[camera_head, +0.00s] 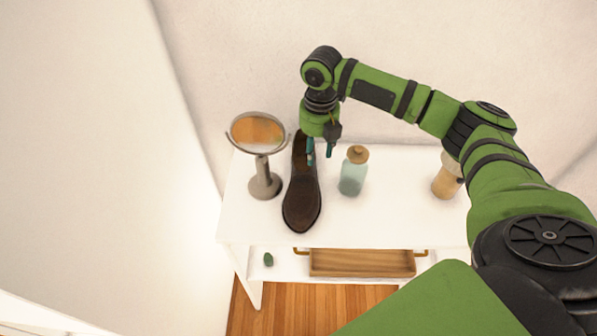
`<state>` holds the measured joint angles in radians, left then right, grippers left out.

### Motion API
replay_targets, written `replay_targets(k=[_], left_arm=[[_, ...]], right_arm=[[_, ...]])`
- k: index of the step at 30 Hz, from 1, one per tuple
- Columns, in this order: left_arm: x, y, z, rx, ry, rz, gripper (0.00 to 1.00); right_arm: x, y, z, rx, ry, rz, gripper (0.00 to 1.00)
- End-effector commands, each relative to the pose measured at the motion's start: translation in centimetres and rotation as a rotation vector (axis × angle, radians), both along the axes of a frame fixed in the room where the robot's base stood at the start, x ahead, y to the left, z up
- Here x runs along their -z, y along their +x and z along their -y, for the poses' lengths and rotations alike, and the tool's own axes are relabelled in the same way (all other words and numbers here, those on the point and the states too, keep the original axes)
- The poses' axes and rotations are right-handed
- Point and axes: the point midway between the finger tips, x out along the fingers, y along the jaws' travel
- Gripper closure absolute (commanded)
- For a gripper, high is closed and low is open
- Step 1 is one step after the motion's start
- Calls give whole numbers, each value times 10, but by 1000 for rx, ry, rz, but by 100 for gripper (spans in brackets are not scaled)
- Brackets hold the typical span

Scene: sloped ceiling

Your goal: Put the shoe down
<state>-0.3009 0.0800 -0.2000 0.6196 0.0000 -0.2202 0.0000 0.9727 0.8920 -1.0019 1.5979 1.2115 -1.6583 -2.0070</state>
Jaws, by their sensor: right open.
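A dark brown shoe (301,203) rests on the white table (382,215), its toe toward the front edge and its heel end toward the wall. My right gripper (320,152) points down over the right side of the shoe's rear half. Its two teal fingertips are apart, one overlapping the shoe in the picture and one to the right of it. Whether a finger touches the shoe cannot be told. The gripper hides part of the shoe's heel end. My left gripper is not in view.
A round mirror on a stand (264,183) is left of the shoe. A pale green bottle with a brown stopper (352,178) is close on its right. A tan jar (446,181) stands farther right. A wooden tray (360,263) and a small green object (268,259) are below the tabletop.

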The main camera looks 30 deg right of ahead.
Motion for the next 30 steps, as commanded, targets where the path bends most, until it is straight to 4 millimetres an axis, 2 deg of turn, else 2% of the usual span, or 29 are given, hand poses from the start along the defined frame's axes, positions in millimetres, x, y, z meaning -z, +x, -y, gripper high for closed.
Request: replay_targets(k=[6, 10, 19, 20, 21, 23, 30], left_arm=[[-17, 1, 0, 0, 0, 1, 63], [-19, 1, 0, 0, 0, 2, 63], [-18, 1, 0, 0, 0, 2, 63], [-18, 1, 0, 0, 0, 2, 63], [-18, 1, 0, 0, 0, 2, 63], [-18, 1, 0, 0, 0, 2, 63], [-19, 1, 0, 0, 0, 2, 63]], right_arm=[[28, 2, -1, 1, 1, -3, 57], [46, 2, -1, 0, 0, -1, 57], [54, 3, -1, -1, 0, 2, 57], [54, 3, -1, -1, 0, 2, 62], [54, 3, -1, -1, 0, 2, 78], [54, 3, -1, -1, 0, 2, 100], [53, 3, -1, 0, 0, 5, 100]])
